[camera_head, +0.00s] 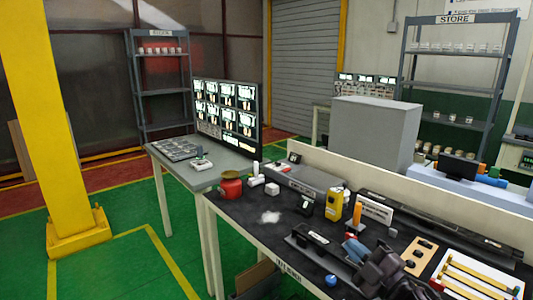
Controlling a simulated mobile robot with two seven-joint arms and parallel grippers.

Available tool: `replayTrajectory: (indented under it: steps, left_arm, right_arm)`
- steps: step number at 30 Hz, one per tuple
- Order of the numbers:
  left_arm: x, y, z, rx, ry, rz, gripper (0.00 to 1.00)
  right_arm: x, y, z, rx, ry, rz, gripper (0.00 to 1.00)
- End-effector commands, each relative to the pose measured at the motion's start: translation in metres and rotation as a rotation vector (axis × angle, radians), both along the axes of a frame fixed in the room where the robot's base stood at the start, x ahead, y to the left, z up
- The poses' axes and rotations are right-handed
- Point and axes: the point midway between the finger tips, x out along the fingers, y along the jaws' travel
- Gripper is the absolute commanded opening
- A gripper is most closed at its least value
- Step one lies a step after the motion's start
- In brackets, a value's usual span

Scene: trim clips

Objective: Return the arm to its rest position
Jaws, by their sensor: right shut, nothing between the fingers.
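My right gripper (378,268) is dark and shows at the bottom right of the head view, over the front part of the dark-topped workbench (240,217). It is shut with nothing between its fingers. A black trim piece (316,240) lies on the bench to its left. A blue item (355,249) is close beside the gripper; I cannot tell whether they touch. My left gripper is not in view.
A yellow bottle (334,204), an orange item (357,213) and a red can (230,186) stand on the bench. To the right of the gripper are a wooden board (420,254) and a white tray with yellow bars (470,275). A yellow column (40,120) stands at left on open green floor.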

Motion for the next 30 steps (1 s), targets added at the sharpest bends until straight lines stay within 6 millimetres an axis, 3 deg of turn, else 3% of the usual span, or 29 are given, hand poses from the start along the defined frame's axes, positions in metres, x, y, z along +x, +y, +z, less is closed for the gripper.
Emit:
replayTrajectory:
  steps: [1,8,15,21,24,30]
  left_arm:
    - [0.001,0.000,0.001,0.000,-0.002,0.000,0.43]
    - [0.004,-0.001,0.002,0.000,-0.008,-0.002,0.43]
    - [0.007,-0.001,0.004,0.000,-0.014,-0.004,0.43]
    - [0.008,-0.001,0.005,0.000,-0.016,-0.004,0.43]
    - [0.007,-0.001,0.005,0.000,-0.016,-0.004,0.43]
    - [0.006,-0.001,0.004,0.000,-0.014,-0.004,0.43]
  right_arm:
    - [-0.006,-0.011,-0.024,0.081,0.094,-0.071,0.00]
    - [-0.054,-0.050,-0.126,0.377,0.493,-0.314,0.00]
    - [-0.138,-0.071,-0.213,0.649,0.776,-0.482,0.00]
    - [-0.207,-0.082,-0.261,0.743,0.888,-0.612,0.00]
    - [-0.231,-0.082,-0.276,0.757,0.926,-0.647,0.00]
    - [-0.248,-0.084,-0.285,0.755,0.954,-0.670,0.00]
